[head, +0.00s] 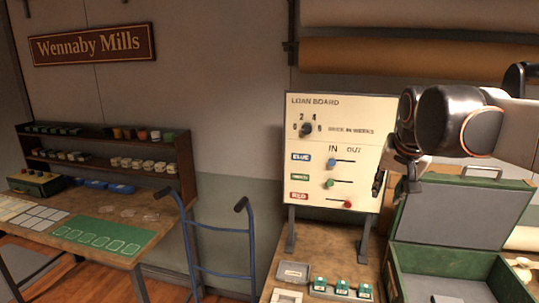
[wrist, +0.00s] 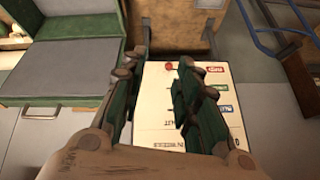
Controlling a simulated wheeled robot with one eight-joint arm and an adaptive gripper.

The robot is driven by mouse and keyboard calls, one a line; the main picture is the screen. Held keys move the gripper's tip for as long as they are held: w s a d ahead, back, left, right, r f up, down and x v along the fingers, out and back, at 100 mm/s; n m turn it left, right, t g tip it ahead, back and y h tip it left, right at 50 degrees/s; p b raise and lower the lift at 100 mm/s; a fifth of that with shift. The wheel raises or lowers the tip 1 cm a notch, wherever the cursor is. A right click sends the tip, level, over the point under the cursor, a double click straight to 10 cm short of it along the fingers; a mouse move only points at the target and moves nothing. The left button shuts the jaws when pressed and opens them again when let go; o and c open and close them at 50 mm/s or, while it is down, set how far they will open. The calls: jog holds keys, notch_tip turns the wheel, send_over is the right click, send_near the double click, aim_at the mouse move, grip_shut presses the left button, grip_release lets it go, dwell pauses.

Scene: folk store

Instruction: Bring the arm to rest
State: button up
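The loan board (wrist: 155,118) lies behind the fingers there. It has a dial and blue, green and red rows with sliders. The blue and green knobs sit toward IN, and the red knob sits toward OUT. The arm covers part of the board's right edge.
An open green case (head: 455,262) stands right of the board, below the arm. Small green-labelled blocks (head: 342,286) stand on the bench. A blue hand truck (head: 222,272) stands left of it. A shelf (head: 105,140) with pots stands at the far left.

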jog(key=s+a+f+n+b, duration=0.2)
jog(key=s+a+f+b, duration=0.1)
jog(key=s+f, duration=0.8)
jog(key=s+a+f+n+t+y+b, duration=0.1)
jog(key=s+a+f+n+b, duration=0.2)
jog(key=s+f, duration=0.9)
jog(key=shift+s+a+f+b, duration=0.25)
jog(key=shift+a+f+b, duration=0.4)
jog(key=shift+b, duration=0.25)
